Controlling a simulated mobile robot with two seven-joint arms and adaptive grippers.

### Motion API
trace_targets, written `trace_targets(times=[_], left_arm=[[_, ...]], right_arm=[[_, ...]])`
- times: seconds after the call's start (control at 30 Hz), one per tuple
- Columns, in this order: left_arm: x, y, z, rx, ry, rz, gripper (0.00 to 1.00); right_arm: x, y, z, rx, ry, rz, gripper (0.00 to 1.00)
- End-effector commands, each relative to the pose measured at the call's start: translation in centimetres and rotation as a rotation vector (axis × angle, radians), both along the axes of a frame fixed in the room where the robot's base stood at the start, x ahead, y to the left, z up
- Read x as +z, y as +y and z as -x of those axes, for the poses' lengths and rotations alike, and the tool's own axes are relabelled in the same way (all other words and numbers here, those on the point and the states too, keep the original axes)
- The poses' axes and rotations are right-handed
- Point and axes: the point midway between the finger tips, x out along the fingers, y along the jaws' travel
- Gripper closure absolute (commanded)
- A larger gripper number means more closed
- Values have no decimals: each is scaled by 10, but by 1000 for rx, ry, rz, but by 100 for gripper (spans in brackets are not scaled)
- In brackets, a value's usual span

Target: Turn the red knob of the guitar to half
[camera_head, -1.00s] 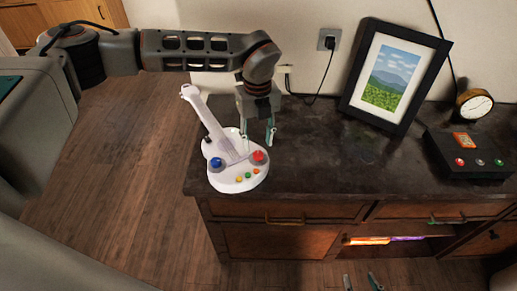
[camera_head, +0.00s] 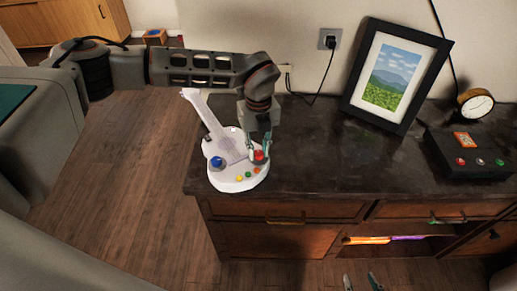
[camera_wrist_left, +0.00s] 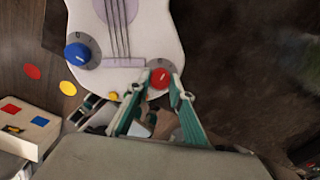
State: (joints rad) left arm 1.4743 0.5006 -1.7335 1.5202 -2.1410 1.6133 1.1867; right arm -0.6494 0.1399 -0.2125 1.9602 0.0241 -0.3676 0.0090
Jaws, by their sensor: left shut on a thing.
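The white toy guitar (camera_head: 226,178) lies near the left end of the dark cabinet top, its neck pointing back and left. Its red knob (camera_wrist_left: 160,77) and blue knob (camera_wrist_left: 77,54) sit on grey dials. My left gripper (camera_head: 259,156) is over the guitar body, its fingertips shut on either side of the red knob (camera_head: 259,157). In the left wrist view, the fingers of this gripper (camera_wrist_left: 157,90) flank the red knob. The fingertips of my right gripper (camera_head: 361,281) show apart at the bottom edge, away from the guitar.
A framed landscape picture (camera_head: 350,92) leans against the wall. A black box with buttons (camera_head: 473,174) and a small clock (camera_head: 475,103) are at the right. The cabinet top (camera_head: 330,165) between guitar and box is clear. Drawers (camera_head: 285,210) are below.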

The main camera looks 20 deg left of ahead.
Motion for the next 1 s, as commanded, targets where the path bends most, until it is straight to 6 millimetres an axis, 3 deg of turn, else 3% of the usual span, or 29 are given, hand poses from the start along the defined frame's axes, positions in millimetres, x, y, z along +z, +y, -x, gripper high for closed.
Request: trace_targets(times=[0.37,1.0], left_arm=[[1,0,0,-106,-1,-1,100],[2,0,0,-677,-1,0,100]], right_arm=[[6,0,-1,0,-3,0,60],[29,0,-6,0,-17,-1,60]])
